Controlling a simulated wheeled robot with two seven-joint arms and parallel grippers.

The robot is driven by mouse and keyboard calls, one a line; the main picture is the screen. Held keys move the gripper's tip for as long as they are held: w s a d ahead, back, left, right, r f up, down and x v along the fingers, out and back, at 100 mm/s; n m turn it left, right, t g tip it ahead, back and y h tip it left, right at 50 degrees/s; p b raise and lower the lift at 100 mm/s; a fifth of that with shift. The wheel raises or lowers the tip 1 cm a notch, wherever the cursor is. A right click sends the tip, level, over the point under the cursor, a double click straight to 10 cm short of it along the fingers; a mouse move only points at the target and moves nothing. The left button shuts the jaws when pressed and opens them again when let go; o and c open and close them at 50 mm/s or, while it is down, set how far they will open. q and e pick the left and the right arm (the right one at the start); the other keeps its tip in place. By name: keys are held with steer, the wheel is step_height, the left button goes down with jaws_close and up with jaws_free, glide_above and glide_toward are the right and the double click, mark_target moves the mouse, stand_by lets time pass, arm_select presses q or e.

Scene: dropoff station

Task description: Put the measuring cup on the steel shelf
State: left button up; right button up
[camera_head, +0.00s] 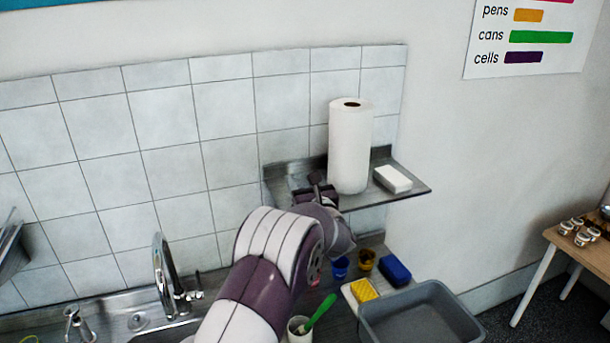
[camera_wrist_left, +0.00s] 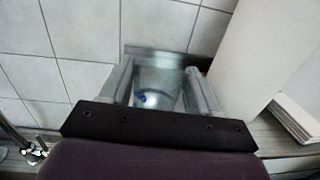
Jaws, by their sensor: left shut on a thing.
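The steel shelf (camera_head: 412,188) is fixed to the tiled wall and holds a paper towel roll and a white block. My left gripper (camera_head: 318,183) is at the left part of the shelf, beside the roll. In the left wrist view its two fingers (camera_wrist_left: 158,92) are shut on a greyish, shiny cup-like thing with a small blue spot, which looks like the measuring cup (camera_wrist_left: 160,80). The shelf's raised back edge shows just behind it. In the head view my gripper and arm hide the cup. I cannot tell whether the cup touches the shelf.
The paper towel roll (camera_head: 350,147) stands close right of my gripper, with the white block (camera_head: 393,179) beyond it. Below are a grey basin (camera_head: 420,318), a yellow sponge (camera_head: 363,290), a blue block (camera_head: 394,270) and a tap (camera_head: 163,275). The shelf's front right is bare.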

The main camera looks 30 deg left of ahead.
arm_select(q)
steer(key=shift+a+f, duration=0.25)
steer(key=shift+d+f+b, duration=0.15)
steer(key=shift+b, duration=0.45)
steer(key=o, duration=1.2)
